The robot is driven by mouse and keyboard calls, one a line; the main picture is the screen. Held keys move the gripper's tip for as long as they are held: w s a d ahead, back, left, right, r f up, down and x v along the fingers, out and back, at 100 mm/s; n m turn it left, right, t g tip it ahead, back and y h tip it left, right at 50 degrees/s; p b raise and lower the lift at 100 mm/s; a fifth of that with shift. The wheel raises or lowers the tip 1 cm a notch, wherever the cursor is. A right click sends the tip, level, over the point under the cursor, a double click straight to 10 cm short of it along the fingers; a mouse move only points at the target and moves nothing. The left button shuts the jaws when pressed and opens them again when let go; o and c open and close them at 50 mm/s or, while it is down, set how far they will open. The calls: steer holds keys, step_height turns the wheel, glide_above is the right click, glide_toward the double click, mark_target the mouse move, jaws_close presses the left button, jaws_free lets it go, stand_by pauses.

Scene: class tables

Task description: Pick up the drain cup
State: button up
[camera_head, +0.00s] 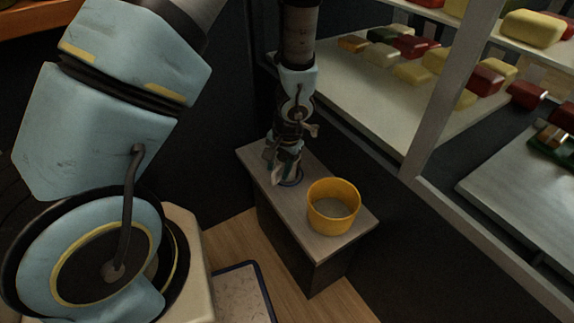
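A yellow, round, open-topped container (333,222) stands upright near the front right of a small grey-topped table. I cannot tell whether it is the drain cup. My gripper (283,175) points down over the left part of the table, to the left of the yellow container and apart from it. A small dark, rounded thing (291,183) shows at the fingertips, mostly hidden by them. I cannot tell what it is, or whether the gripper holds it. The fingers are too small and dark to show whether they are open or shut.
A shelf unit (425,115) with red, yellow and green blocks stands at the right behind a grey post. A blue-edged mat or tray (241,295) lies on the wooden floor (238,236) at the front.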

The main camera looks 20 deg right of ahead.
jaws_close()
stand_by(1.2)
